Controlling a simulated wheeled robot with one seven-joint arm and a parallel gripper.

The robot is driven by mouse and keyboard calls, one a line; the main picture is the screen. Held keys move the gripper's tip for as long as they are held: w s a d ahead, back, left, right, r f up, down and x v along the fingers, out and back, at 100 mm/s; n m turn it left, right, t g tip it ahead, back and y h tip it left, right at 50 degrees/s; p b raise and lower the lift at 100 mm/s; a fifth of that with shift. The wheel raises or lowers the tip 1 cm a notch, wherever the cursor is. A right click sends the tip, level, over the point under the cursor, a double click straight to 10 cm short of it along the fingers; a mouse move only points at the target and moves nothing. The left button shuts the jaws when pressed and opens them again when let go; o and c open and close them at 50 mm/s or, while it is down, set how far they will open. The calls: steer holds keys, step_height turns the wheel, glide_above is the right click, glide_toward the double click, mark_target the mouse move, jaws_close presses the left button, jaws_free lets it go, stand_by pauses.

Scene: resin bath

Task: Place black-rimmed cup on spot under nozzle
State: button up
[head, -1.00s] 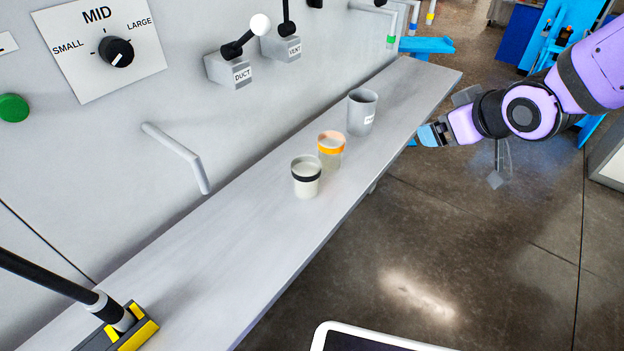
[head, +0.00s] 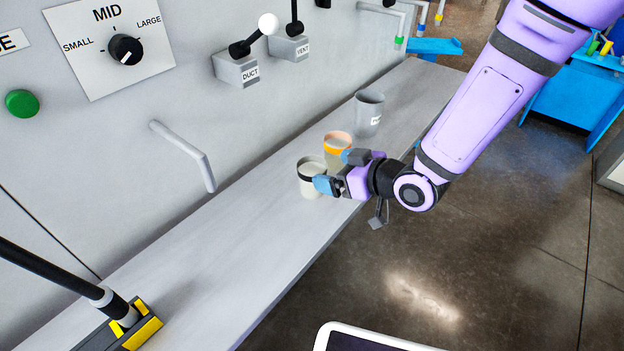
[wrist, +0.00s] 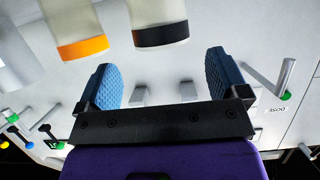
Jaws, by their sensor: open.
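The black-rimmed cup (head: 307,182) stands upright on the grey shelf (head: 235,225), pale with a dark band at its rim. My gripper (head: 338,171) is beside it on the right, its blue fingers open. In the wrist view, which looks upside down, the cup (wrist: 158,14) is ahead of the open fingers (wrist: 163,82), roughly in line with the gap; nothing is held. A bent grey nozzle (head: 182,147) sticks out of the wall left of the cup; it also shows in the wrist view (wrist: 266,76). The shelf below it is bare; I see no marked spot.
An orange-rimmed cup (head: 337,147) stands close behind the black-rimmed cup, partly hidden by my gripper. A grey labelled cup (head: 369,113) stands farther back. A yellow-and-black block with a dark pole (head: 135,330) is at the near left. The shelf between is clear.

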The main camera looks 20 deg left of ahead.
mark_target(302, 163)
steer(key=shift+x, duration=3.4)
steer(key=shift+r, duration=0.2)
steer(key=c, duration=1)
steer(key=shift+a, duration=0.1)
steer(key=shift+c, duration=0.2)
